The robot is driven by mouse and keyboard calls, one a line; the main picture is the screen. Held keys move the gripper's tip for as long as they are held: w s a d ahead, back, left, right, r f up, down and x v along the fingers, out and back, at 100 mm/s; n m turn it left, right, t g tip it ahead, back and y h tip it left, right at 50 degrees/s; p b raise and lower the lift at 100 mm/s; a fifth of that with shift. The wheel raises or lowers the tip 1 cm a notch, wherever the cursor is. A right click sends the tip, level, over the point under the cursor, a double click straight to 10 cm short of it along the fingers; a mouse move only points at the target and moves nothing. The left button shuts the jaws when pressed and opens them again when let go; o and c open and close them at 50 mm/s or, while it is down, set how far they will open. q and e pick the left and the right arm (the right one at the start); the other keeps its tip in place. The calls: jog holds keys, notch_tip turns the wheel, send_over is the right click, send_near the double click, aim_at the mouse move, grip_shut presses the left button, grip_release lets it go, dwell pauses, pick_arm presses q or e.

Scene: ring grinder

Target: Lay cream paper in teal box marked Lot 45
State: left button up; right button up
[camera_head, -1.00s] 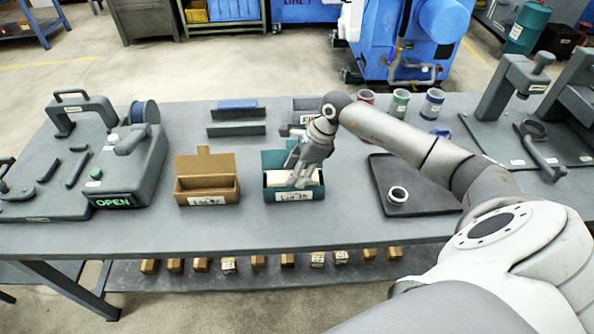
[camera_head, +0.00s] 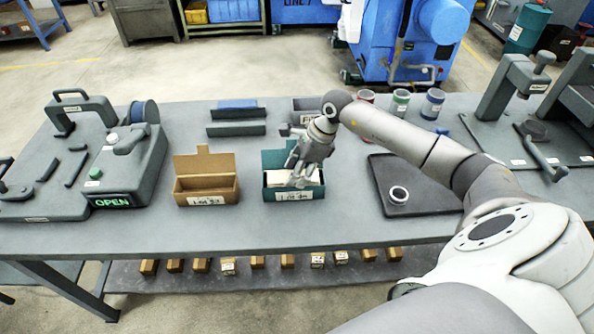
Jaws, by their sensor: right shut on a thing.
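The teal box (camera_head: 271,196) stands open in the middle of the table, its lid raised at the back. Its front label reads "Lot" with a number too small to be sure of. Cream paper (camera_head: 277,178) lies in the box opening, partly hidden behind my right gripper. My right gripper (camera_head: 299,181) reaches down into the box from above, with its fingers shut on the paper. My left gripper is not in view.
An open brown box (camera_head: 207,184) with a Lot label stands left of the teal box. A dark mat (camera_head: 425,199) with a metal ring (camera_head: 398,195) lies to the right. Coloured cups (camera_head: 400,102) stand behind. A machine marked OPEN (camera_head: 129,170) is at left.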

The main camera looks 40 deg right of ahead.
jog(key=shift+d+f+b, duration=0.15)
jog(key=shift+f+b, duration=0.05)
jog(key=shift+b, duration=0.2)
dwell(0.4)
jog(key=o, duration=0.6)
jog(key=shift+c, duration=0.2)
jog(key=shift+o, duration=1.2)
jog(key=shift+w, duration=0.15)
jog(key=o, duration=0.4)
jog(key=shift+r, duration=0.1)
jog(key=shift+r, duration=0.1)
jog(key=shift+s+a+r+p, duration=0.25)
jog(key=shift+r+p, duration=0.35)
jog(key=shift+r, duration=0.35)
jog(key=shift+s+a+r+p, duration=0.1)
jog(key=shift+s+r+p, duration=0.25)
jog(key=shift+r+p, duration=0.5)
jog(key=shift+s+a+r+p, duration=0.2)
jog(key=shift+s+r+p, duration=0.15)
jog(key=shift+r, duration=0.75)
